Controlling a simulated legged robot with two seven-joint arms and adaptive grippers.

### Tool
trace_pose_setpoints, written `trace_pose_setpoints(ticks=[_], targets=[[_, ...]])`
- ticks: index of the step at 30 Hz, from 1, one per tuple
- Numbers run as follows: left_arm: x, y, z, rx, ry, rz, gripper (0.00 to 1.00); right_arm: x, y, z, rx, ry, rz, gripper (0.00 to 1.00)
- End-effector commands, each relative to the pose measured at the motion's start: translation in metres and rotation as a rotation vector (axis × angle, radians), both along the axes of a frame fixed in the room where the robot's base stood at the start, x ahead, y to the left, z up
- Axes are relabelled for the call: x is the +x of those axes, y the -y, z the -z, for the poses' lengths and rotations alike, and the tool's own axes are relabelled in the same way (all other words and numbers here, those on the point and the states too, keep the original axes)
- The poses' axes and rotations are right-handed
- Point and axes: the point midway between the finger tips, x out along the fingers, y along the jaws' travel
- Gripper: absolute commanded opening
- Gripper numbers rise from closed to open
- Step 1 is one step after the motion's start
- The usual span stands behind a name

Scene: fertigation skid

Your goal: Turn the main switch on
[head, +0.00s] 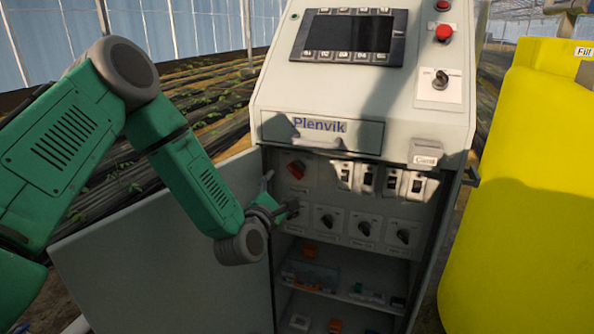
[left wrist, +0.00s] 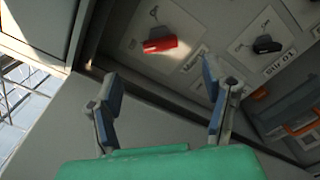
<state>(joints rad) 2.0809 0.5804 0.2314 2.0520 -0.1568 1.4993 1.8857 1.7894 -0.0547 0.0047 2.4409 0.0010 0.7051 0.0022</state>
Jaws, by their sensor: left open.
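A red rotary switch (head: 296,169), probably the main switch, sits at the upper left of the panel inside the open cabinet. In the left wrist view the red handle (left wrist: 160,45) lies beyond and between the two fingers, on a pale plate with small markings. My left gripper (head: 280,194) is open and empty, at the left edge of the panel, just below and left of the red switch. In the left wrist view its fingers (left wrist: 163,92) are spread wide and apart from the handle. My right gripper is in neither view.
Black rotary switches (head: 365,228) line the panel below, one close to the gripper; another black switch (left wrist: 266,45) shows beside the red one. The open cabinet door (head: 170,245) stands left below my arm. A yellow tank (head: 525,190) is at the right.

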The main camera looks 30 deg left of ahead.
Motion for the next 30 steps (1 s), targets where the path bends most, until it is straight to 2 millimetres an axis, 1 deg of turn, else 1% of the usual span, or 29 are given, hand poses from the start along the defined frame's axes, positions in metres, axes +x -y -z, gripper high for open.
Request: trace_pose_setpoints(ticks=[3,9,12,15,18,21,29,30], targets=[[0.025,-0.006,0.000,0.005,0.002,0.000,0.68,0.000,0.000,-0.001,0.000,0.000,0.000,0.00],[0.066,-0.017,0.000,0.003,0.001,0.001,0.68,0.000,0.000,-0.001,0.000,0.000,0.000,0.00],[0.083,-0.020,0.001,0.003,-0.001,0.000,0.68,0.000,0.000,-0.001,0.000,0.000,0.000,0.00],[0.096,-0.024,0.001,0.003,-0.001,0.001,0.68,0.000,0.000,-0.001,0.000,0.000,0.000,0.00],[0.104,-0.026,0.001,0.003,-0.002,0.001,0.68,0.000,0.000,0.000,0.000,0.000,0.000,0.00],[0.108,-0.027,0.001,0.001,-0.003,0.001,0.68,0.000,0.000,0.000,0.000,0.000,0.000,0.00],[0.109,-0.027,0.001,0.001,-0.003,0.001,0.68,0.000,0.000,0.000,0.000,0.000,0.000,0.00],[0.109,-0.027,0.001,0.001,-0.003,0.001,0.57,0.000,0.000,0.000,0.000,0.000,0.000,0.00]])
